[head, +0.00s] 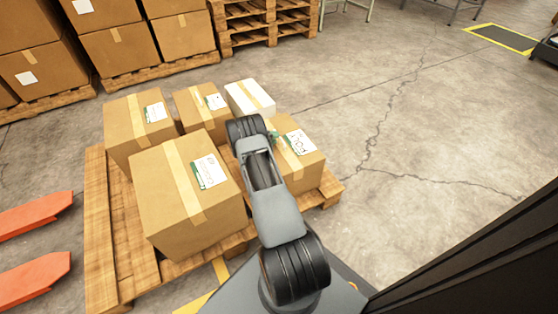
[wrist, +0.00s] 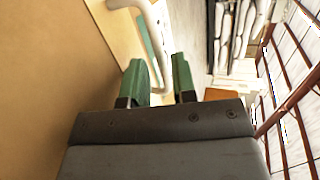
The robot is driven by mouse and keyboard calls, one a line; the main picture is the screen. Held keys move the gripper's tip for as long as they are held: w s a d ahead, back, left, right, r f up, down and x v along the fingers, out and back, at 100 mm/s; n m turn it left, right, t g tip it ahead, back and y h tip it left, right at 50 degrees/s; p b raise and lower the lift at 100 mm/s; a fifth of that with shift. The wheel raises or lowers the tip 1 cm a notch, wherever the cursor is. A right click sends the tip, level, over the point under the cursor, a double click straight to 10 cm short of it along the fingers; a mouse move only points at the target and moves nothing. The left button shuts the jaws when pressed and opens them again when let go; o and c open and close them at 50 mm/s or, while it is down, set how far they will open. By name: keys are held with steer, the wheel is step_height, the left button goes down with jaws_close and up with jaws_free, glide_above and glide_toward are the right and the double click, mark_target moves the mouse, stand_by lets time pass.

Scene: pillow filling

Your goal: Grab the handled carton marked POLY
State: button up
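The carton marked POLY (head: 306,163) is a tan cardboard box with a tape strip and a white label, at the right of the pallet in the head view. My arm covers its left part. In the wrist view a cardboard face (wrist: 45,90) fills the left, and a pale curved handle (wrist: 157,25) stands out from a carton. My gripper (wrist: 161,70) has two green fingertips with a gap between them. The handle's lower end shows in this gap; I cannot tell whether either finger touches it. In the head view my arm largely hides the fingers.
The wooden pallet (head: 97,200) also holds a large front carton (head: 160,195), two tan cartons behind it and a white one (head: 250,97). Orange forks (head: 35,217) lie at left. Stacked cartons and empty pallets (head: 262,22) stand behind. The concrete floor at right is clear.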

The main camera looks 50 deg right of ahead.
steer(key=x, duration=0.2)
steer(key=shift+d+f+b, duration=0.2)
steer(key=shift+d+b, duration=0.05)
steer(key=shift+b, duration=0.05)
jaws_close()
stand_by(1.1)
steer(key=shift+w+r, duration=0.1)
steer(key=shift+r, duration=0.15)
